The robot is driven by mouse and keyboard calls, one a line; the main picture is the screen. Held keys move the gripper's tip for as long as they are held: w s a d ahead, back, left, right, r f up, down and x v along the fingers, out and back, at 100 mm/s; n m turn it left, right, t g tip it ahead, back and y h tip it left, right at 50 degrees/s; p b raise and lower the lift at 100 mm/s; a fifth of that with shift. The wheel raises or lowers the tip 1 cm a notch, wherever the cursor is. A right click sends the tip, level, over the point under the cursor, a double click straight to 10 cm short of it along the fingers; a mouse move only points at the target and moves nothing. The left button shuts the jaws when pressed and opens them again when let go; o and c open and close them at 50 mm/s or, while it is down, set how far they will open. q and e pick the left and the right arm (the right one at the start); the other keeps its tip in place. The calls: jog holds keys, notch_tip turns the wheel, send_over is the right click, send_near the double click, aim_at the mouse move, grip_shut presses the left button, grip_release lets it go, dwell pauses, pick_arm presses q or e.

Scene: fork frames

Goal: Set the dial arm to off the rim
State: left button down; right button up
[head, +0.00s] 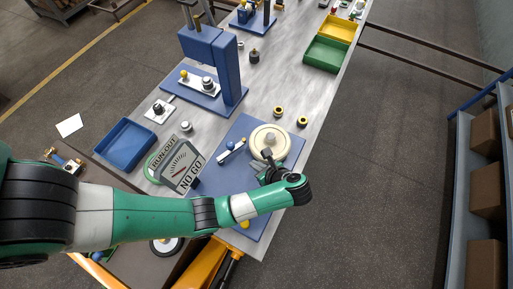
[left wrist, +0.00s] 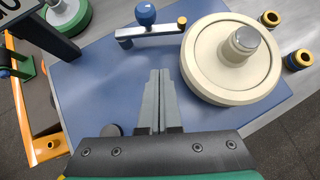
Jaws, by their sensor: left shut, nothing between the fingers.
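The dial arm (left wrist: 152,33) is a short silver bar with a blue knob (left wrist: 145,13) and an orange-yellow tip (left wrist: 182,22). It lies left of the cream wheel (left wrist: 203,75); its tip is close to the rim, and I cannot tell if they touch. In the head view, the arm (head: 234,151) lies between the cream wheel (head: 257,141) and a gauge marked RUN-OUT, NO GO (head: 182,167). My left gripper (left wrist: 160,72) is shut and empty, over the blue plate, below the arm and beside the wheel. In the head view, my left gripper (head: 268,170) is partly hidden. My right gripper is not in view.
The blue base plate (left wrist: 90,80) has bare room left of my fingers. Black-and-yellow rings (head: 302,122) stand beyond the wheel.

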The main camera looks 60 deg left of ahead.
aim_at(231, 147)
pick_arm(q)
jog(key=b+x, duration=0.1)
jog(key=x, duration=0.1)
jog(key=b+x, duration=0.4)
jog(key=shift+d+f, duration=0.1)
jog(key=shift+f, duration=0.45)
jog(key=a, duration=0.2)
jog(key=s+a+r+p, duration=0.1)
jog(key=shift+a, duration=0.3)
jog(key=shift+a+f, duration=0.1)
jog(key=shift+a, duration=0.25)
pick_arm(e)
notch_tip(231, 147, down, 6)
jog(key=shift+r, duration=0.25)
